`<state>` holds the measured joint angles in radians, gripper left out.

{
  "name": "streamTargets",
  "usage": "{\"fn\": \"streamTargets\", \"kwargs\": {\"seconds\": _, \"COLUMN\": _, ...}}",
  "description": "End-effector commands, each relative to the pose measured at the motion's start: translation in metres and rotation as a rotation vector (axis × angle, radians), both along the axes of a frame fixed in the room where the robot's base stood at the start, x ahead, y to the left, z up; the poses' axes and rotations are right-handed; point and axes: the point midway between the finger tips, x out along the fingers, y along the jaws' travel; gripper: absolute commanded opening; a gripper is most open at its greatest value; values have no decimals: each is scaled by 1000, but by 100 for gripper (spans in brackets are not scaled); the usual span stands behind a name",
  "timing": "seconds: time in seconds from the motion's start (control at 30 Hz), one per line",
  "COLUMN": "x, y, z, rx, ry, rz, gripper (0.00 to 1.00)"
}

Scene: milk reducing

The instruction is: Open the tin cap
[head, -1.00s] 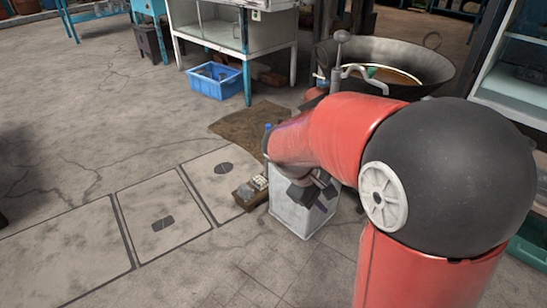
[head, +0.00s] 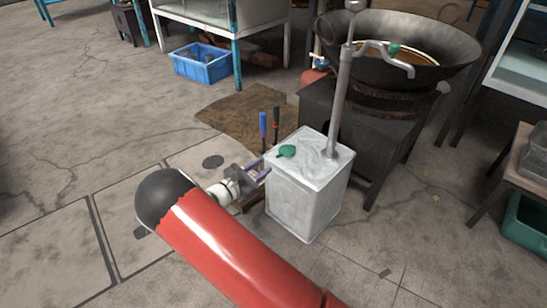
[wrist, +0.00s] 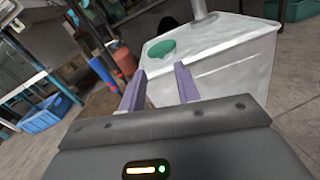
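The tin (head: 305,195) is a pale metal square can standing upright on the floor. A green cap (head: 286,151) lies on its top face, near the left corner. A grey hand pump (head: 340,100) rises from the other side of the top. My gripper (head: 262,169) is at the left of the tin, close to its upper edge. In the wrist view its two purple fingers (wrist: 160,85) are apart with nothing between them. The tin (wrist: 225,70) and green cap (wrist: 161,48) show just beyond the fingers. I cannot tell whether a finger touches the tin.
A large wok (head: 400,45) sits on a dark stove (head: 365,125) behind the tin. A blue crate (head: 203,65) is farther back. The floor (head: 350,265) in front is clear.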

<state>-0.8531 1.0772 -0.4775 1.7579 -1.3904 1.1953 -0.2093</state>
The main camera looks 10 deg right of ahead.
Motion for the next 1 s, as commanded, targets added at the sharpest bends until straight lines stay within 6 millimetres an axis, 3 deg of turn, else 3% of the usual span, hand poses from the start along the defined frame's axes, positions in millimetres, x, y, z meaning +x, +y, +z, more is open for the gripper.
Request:
{"fn": "streamTargets", "kwargs": {"seconds": 0.33, "x": 29, "y": -46, "z": -1, "rx": 3, "ry": -1, "rz": -6, "gripper": 32}}
{"fn": "streamTargets", "kwargs": {"seconds": 0.73, "x": 35, "y": -56, "z": 0, "rx": 3, "ry": -1, "rz": -5, "gripper": 32}}
{"fn": "streamTargets", "kwargs": {"seconds": 1.0, "x": 35, "y": -55, "z": 0, "rx": 4, "ry": 0, "rz": -5, "gripper": 0}}
